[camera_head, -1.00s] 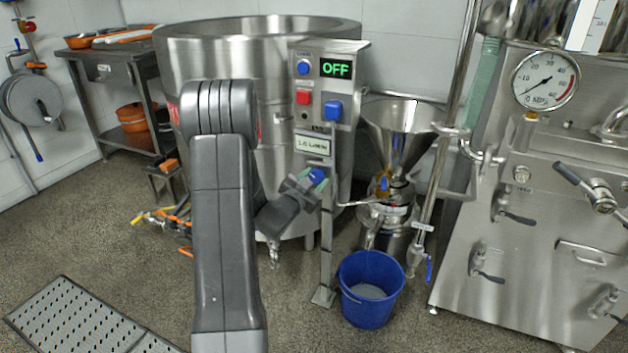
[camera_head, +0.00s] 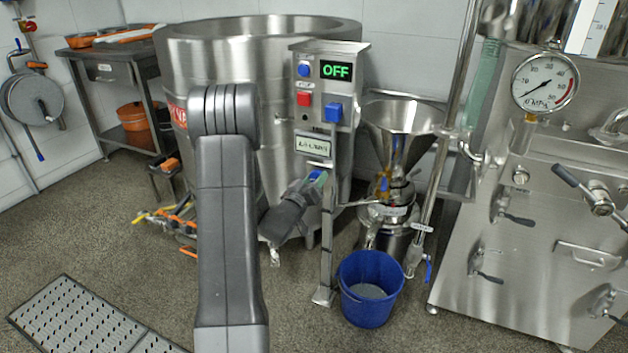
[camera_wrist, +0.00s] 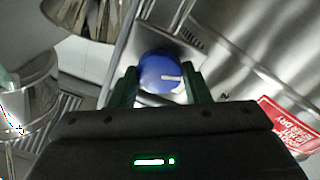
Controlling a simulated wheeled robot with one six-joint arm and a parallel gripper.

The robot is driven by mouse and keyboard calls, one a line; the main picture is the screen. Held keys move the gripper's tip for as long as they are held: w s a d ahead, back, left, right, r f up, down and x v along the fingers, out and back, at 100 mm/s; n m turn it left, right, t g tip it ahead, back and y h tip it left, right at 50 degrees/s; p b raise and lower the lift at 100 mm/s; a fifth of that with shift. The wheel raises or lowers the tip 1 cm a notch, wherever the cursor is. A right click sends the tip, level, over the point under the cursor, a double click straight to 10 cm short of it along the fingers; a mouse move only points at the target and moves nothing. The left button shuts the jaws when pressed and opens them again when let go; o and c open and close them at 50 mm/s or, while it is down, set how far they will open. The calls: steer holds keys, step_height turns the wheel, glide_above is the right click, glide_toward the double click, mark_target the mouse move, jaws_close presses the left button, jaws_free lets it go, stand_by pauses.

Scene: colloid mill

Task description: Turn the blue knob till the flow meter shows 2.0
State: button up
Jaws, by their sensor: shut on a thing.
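The blue knob (camera_wrist: 160,72) with a white mark sits between the two green fingers of my gripper (camera_wrist: 160,88) in the wrist view. The white mark points to the right there. In the head view my gripper (camera_head: 312,183) is shut on the knob (camera_head: 316,175), of which only a little blue shows, low on the control post. The flow meter (camera_head: 313,146) is the small pale display just above the knob. Its digits are blurred; it seems to start with 1, and I cannot read the rest.
The control panel (camera_head: 312,90) above reads OFF and carries a blue button, a red button and a blue switch. A large steel vat (camera_head: 280,35) stands behind. The funnel mill (camera_head: 400,120) and a blue bucket (camera_head: 369,290) stand to the right.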

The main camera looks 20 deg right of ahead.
steer(key=shift+n, duration=1.2)
steer(key=shift+f, duration=0.1)
steer(key=o, duration=1)
steer(key=shift+a, duration=0.1)
steer(key=r+p+v, duration=0.1)
steer(key=p+v, duration=0.1)
steer(key=v, duration=1.1)
steer(key=shift+s+a+f, duration=0.15)
steer(key=shift+s+f, duration=0.2)
steer(key=shift+f, duration=0.15)
